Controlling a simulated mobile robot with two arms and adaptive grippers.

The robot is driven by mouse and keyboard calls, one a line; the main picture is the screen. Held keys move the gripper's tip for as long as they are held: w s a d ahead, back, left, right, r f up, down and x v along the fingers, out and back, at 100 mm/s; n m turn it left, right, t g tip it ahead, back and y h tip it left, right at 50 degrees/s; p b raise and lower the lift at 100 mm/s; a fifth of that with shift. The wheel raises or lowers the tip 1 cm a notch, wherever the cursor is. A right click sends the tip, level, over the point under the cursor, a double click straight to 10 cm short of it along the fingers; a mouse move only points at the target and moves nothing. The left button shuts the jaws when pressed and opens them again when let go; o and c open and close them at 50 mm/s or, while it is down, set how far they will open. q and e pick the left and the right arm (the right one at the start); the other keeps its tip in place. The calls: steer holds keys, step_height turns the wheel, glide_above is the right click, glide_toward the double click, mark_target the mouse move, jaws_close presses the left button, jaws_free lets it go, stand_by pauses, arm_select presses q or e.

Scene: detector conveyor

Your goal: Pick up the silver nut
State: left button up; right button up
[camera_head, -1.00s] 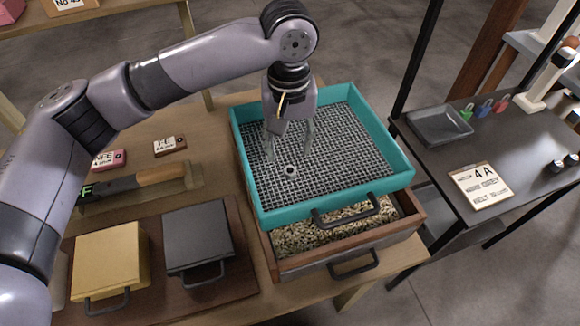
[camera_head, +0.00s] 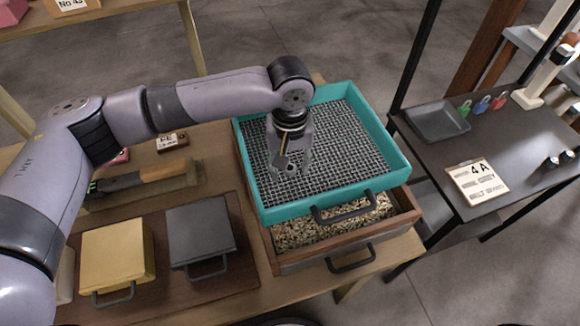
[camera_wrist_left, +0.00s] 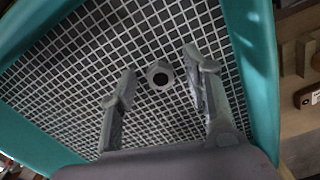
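The silver nut (camera_wrist_left: 160,75) lies on the wire mesh of the teal sieve tray (camera_head: 398,160) and shows between my left fingers in the left wrist view. My left gripper (camera_head: 290,168) is low over the mesh, pointing down, with its fingers open. The left gripper also shows in the wrist view (camera_wrist_left: 158,85), with a finger on each side of the nut and gaps between. In the head view the nut is small and mostly hidden by the fingers. I cannot tell whether the fingertips touch the mesh. My right gripper is not in view.
The sieve sits on a wooden drawer (camera_head: 310,262) of pale grains. A yellow box (camera_head: 117,257) and a grey box (camera_head: 200,235) stand on a brown board at left. A dark side table (camera_head: 470,150) at right holds a black tray (camera_head: 438,122) and a label card (camera_head: 477,184).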

arm_select(q)
jaws_close()
stand_by(0.3)
